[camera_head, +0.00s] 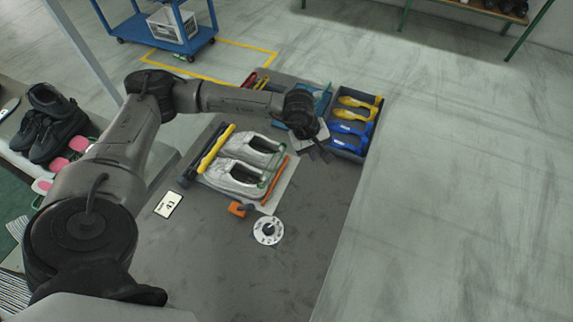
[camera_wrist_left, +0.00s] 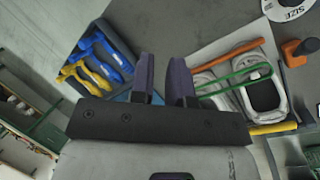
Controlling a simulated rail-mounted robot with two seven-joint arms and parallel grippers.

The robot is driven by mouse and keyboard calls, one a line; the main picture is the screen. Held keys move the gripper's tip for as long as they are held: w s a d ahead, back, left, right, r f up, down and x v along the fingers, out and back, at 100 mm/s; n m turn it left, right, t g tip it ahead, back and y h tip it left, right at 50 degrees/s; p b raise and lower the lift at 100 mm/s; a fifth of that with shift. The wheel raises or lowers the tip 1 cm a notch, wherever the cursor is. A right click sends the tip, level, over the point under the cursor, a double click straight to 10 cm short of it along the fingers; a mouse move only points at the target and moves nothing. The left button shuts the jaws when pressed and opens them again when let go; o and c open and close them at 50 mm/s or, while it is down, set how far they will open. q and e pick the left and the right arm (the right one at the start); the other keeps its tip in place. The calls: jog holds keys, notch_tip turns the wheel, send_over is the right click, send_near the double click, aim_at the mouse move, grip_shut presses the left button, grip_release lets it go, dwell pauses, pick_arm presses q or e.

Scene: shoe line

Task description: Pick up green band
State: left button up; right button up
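The green band (camera_wrist_left: 235,79) shows in the left wrist view as a long, thin loop lying across the ends of two grey shoes (camera_wrist_left: 264,95). In the head view the green band (camera_head: 263,185) shows only in part at the right ends of the grey shoes (camera_head: 237,178). My left gripper (camera_head: 318,149) is above the table, to the upper right of the shoes. In the left wrist view its two dark fingers (camera_wrist_left: 163,80) are apart with nothing between them; the green band is to their right. My right gripper is not in view.
An orange-red strip (camera_wrist_left: 229,56) lies beside the green band. A bin (camera_head: 346,145) with yellow and blue pieces stands right of my left gripper. An orange block (camera_head: 237,209), white disc (camera_head: 268,230) and white card (camera_head: 168,204) lie nearer. The table's front is clear.

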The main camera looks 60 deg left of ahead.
pick_arm(q)
jog(key=s+a+m+g+y, duration=0.5)
jog(key=s+a+m+y, duration=0.1)
jog(key=s+a+m, duration=0.15)
jog(key=x, duration=0.4)
jog(key=w+x, duration=0.1)
jog(key=x, duration=0.9)
jog(key=shift+w+a+b, duration=0.2)
jog(key=shift+a+b, duration=0.1)
jog(key=shift+b, duration=0.1)
grip_shut()
